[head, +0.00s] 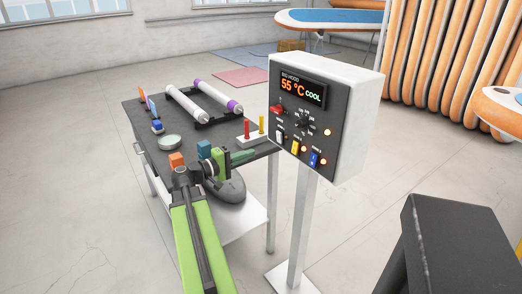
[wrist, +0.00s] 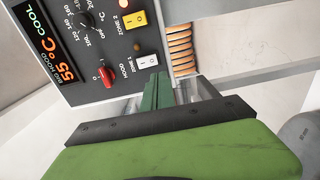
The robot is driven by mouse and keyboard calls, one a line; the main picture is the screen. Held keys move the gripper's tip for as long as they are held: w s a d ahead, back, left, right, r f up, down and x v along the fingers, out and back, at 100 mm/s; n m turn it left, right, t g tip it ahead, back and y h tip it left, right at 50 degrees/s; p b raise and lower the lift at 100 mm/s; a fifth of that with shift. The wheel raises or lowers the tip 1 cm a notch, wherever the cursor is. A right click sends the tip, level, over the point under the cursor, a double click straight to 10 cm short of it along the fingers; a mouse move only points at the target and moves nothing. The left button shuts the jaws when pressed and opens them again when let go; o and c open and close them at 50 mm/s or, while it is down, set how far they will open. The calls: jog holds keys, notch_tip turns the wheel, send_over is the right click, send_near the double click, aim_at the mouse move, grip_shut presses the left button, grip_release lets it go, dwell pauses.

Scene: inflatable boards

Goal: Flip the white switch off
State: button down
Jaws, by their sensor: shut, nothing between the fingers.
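The white switch (head: 279,136) is at the lower left of the control box (head: 345,110) front, left of a yellow switch (head: 295,147) and a blue switch (head: 314,159). The white switch (wrist: 147,61) also shows in the wrist view, just beyond my fingertips, beside a "HOOD" label. My gripper (head: 250,154) has green fingers, shut and empty. Its tips (wrist: 157,77) are close in front of the box's lower edge; I cannot tell if they touch the switch. The display reads 55 °C COOL.
A red control (head: 277,108) and a black dial (head: 303,122) sit above the switches. The box stands on a white post (head: 302,225). A dark table (head: 140,125) behind my arm holds rollers, blocks and red and yellow pegs. Open floor lies around.

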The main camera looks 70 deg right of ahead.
jog(key=shift+f+v, duration=0.15)
jog(key=shift+v, duration=0.7)
jog(key=shift+f+v, duration=0.1)
jog(key=shift+v, duration=0.75)
jog(key=w+a+f+n+t, duration=0.2)
jog(key=w+a+f+t, duration=0.15)
jog(key=w+a, duration=0.65)
jog(key=w+a+f+n+t, duration=0.3)
jog(key=w+a+t, duration=0.35)
jog(key=w, duration=0.65)
jog(key=w+a+f+n+t+y, duration=0.1)
jog(key=w+a+f+y, duration=0.3)
jog(key=a, duration=0.6)
jog(key=w+a+f+n+y, duration=0.1)
jog(key=w+a+f, duration=0.2)
jog(key=a+f, duration=0.45)
jog(key=s+a+f+y, duration=0.1)
jog(key=a+f+y, duration=0.25)
jog(key=a, duration=0.75)
jog(key=a+f+y, duration=0.2)
jog(key=a+y, duration=0.3)
jog(key=a, duration=0.6)
notch_tip(320, 180, up, 16)
jog(key=a+p, duration=0.2)
jog(key=p, duration=1.3)
jog(key=shift+s+a+y+p, duration=0.2)
jog(key=shift+s+y+p, duration=0.05)
jog(key=shift+y+p, duration=0.1)
